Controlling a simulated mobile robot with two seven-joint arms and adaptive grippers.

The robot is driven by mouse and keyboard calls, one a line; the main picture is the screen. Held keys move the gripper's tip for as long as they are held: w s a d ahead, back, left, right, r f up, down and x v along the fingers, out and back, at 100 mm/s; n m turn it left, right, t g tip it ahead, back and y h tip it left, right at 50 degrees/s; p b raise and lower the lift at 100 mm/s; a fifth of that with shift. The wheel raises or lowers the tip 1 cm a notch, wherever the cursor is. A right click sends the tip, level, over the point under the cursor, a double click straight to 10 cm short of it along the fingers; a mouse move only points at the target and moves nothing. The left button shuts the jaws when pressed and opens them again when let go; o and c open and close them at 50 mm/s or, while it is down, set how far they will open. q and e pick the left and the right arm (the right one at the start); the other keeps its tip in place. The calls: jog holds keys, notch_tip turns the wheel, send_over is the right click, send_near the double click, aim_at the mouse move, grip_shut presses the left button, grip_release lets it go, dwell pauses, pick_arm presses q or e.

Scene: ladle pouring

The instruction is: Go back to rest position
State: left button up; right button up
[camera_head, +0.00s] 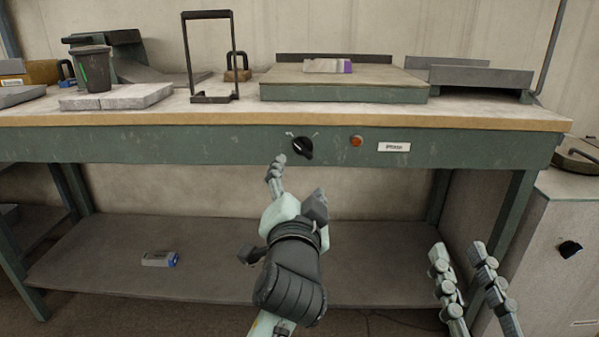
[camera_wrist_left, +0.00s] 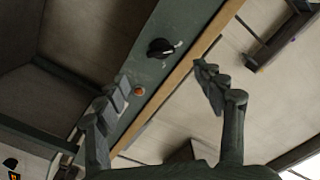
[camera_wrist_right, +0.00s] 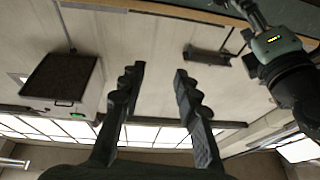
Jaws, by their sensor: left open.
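My left gripper (camera_head: 295,183) is open and empty, in front of the workbench front panel and just below the black knob (camera_head: 302,147). In the left wrist view its two fingers (camera_wrist_left: 163,88) are spread apart, with the knob (camera_wrist_left: 158,48) showing beyond the gap between them, not gripped. My right gripper (camera_head: 461,255) is low at the right of the head view, its fingers pointing up and apart. In the right wrist view its fingers (camera_wrist_right: 158,78) are parted with nothing between them.
The workbench (camera_head: 200,142) carries a dark cup (camera_head: 91,69), a black frame (camera_head: 210,97) and a flat green-edged platform (camera_head: 345,92). A red button (camera_head: 356,141) is right of the knob. A small box (camera_head: 160,259) lies on the lower shelf. A cabinet (camera_head: 570,215) stands at right.

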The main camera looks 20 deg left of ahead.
pick_arm(q)
jog(key=shift+s, duration=0.15)
jog(key=shift+f, duration=0.1)
pick_arm(e)
jog(key=shift+f, duration=0.1)
